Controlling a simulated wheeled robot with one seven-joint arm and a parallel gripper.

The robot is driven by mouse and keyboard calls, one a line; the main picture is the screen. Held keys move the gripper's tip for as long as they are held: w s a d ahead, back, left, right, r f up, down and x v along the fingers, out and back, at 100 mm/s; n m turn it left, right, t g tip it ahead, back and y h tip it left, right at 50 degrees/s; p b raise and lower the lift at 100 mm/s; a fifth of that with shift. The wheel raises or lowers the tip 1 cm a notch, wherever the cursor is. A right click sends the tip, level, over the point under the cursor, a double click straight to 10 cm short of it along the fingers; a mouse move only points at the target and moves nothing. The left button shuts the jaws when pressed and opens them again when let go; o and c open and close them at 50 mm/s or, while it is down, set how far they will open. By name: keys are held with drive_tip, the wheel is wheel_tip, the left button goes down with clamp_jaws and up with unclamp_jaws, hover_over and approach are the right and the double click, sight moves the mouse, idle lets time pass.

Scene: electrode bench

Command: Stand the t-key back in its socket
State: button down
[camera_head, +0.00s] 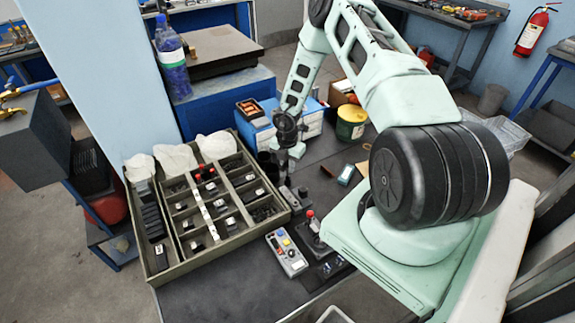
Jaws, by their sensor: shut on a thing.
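My gripper (275,166) is at the right edge of the compartment tray (161,268), low over the bench, seen small and dark at the end of my arm. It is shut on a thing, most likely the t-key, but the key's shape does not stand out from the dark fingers. No other t-key shows on the bench. A small grey block (291,197) sits just below the gripper in the picture; I cannot tell whether it is the socket. No empty socket can be made out clearly.
A grey control box (287,252) with coloured buttons and a red-knobbed joystick (311,218) stand right of the tray. A green-labelled tub (351,122) and blue-white boxes (308,118) stand behind. A blue bottle (172,62) is at back left. Bare bench lies at the front.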

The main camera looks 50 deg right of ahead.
drive_tip(key=shift+f, duration=0.4)
drive_tip(key=c, duration=1.3)
unclamp_jaws()
drive_tip(key=shift+o, duration=0.2)
wheel_tip(320, 180, up, 18)
drive_tip(key=b, duration=0.3)
drive_tip(key=shift+f, duration=0.25)
drive_tip(key=shift+r, duration=0.1)
wheel_tip(320, 180, up, 5)
drive_tip(key=p, duration=0.5)
